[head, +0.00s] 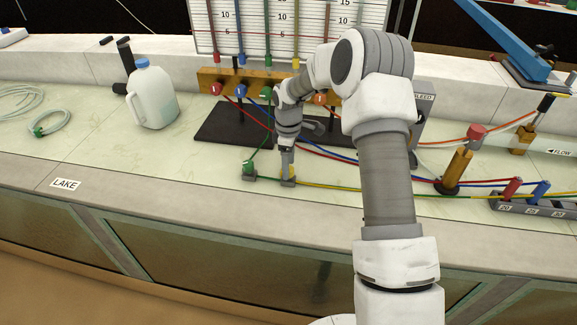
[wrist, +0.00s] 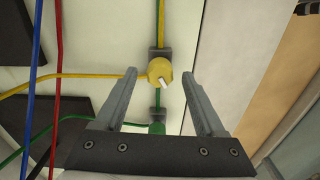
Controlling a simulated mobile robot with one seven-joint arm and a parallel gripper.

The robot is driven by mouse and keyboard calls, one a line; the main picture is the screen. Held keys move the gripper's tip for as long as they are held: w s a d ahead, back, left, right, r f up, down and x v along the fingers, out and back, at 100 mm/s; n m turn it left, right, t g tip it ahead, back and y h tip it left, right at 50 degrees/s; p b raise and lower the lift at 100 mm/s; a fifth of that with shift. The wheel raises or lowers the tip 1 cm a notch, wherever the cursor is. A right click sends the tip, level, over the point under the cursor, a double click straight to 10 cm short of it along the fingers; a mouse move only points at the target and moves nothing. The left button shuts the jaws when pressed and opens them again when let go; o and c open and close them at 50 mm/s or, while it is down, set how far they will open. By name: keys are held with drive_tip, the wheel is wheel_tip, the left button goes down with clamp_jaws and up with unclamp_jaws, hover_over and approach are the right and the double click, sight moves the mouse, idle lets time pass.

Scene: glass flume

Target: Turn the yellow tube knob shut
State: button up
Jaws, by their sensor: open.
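The yellow tube knob (wrist: 160,71) is a round yellow cap with a white pointer mark slanting toward the lower right. It sits on a small grey block on the yellow tube line. In the head view the knob (head: 288,171) is mostly hidden beneath my gripper (head: 287,153), which points down over it. In the wrist view my gripper (wrist: 160,77) is open, with one fingertip on each side of the knob and a gap visible on both sides. I cannot tell whether the fingertips are down at the knob's height.
A green knob (head: 249,167) stands close by to the left on its own block. Red (wrist: 75,80), blue and green tubes run near the gripper. A white jug (head: 152,97) and coiled tube (head: 50,124) are farther left. The ledge's front edge is close.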

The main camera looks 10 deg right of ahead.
wheel_tip(320, 180, up, 16)
drive_tip(key=p, duration=0.1)
drive_tip(key=shift+p, duration=0.3)
drive_tip(key=shift+r, duration=0.1)
drive_tip(key=s+r+m+t+h+p, duration=0.1)
drive_tip(key=s+r+m+t+p, duration=0.35)
drive_tip(key=s+r, duration=1.1)
drive_tip(key=s+m+t+y+b, duration=0.1)
drive_tip(key=s+m, duration=0.7)
drive_tip(key=s, duration=1)
drive_tip(key=shift+s+r, duration=0.25)
drive_tip(key=shift+s, duration=0.1)
drive_tip(key=shift+m, duration=0.25)
